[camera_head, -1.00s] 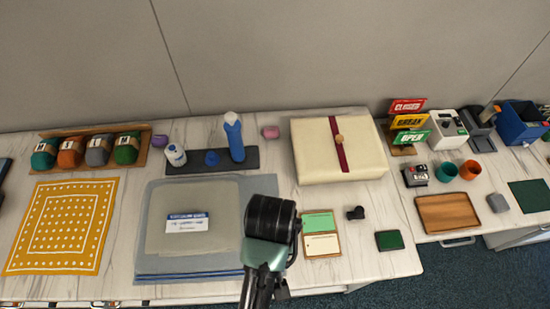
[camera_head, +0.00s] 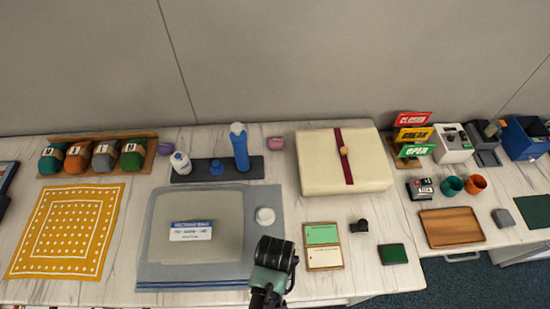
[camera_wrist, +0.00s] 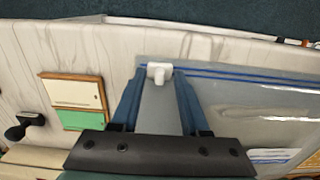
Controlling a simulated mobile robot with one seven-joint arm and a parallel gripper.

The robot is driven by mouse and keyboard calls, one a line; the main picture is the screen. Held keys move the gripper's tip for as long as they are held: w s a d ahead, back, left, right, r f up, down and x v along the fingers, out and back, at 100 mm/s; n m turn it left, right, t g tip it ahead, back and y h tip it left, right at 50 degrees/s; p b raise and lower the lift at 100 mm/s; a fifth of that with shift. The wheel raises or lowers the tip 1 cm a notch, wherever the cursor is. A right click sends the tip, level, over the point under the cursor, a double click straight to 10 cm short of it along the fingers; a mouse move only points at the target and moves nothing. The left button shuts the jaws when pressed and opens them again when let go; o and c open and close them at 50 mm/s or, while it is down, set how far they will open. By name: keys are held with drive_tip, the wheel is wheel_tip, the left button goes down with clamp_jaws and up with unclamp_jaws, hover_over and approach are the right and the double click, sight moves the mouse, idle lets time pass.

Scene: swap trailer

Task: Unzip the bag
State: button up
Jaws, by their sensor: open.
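The bag (camera_head: 160,272) lies flat on the table in the head view, grey and translucent, with a white label (camera_head: 190,230). Blue zip lines (camera_wrist: 245,75) run along its near edge. In the wrist view a white zip slider (camera_wrist: 158,70) sits at the end of these lines, by the bag's corner. My gripper (camera_wrist: 157,82) is open, its two blue fingers pointing at that corner; the slider appears between the fingertips. I cannot tell whether either finger touches it. In the head view my wrist (camera_head: 272,262) hides the fingertips and this corner.
A wooden board with green and cream cards (camera_head: 323,257) stands just right. A yellow dotted cloth (camera_head: 68,230) lies left, a large cream box (camera_head: 320,180) behind right. The table's front edge is close.

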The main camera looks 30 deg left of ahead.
clamp_jaws()
idle(1.3)
